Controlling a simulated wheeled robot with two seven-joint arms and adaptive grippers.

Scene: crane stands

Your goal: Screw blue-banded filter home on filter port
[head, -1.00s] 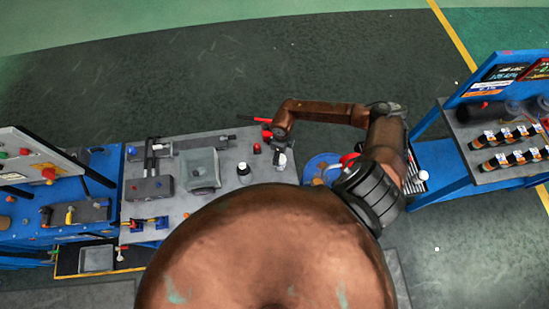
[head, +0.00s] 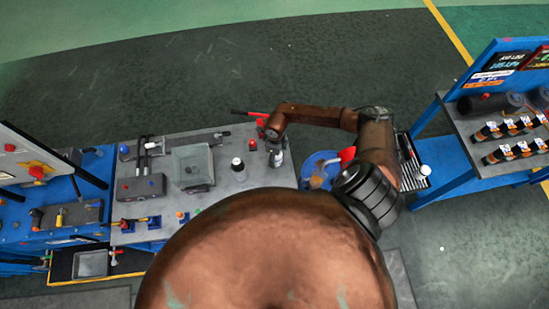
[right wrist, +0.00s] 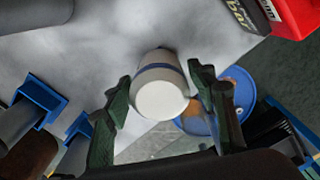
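The blue-banded filter (right wrist: 162,88) is a white cylinder with a blue band, in the middle of the right wrist view, its near end facing the camera. My right gripper (right wrist: 160,88) has one finger on each side of it. Narrow gaps show beside the filter, so the fingers look open around it. In the head view my right gripper (head: 276,154) points down at the right end of the grey bench top (head: 225,205). The filter's far end is close to the grey surface; the filter port cannot be made out behind it. My left gripper is not in view.
A dark-capped white bottle (head: 238,169) stands left of my right gripper, and a grey tray (head: 192,166) farther left. A blue drum (head: 318,166) is just right of the bench. A blue rack with dark bottles (head: 510,140) stands at far right.

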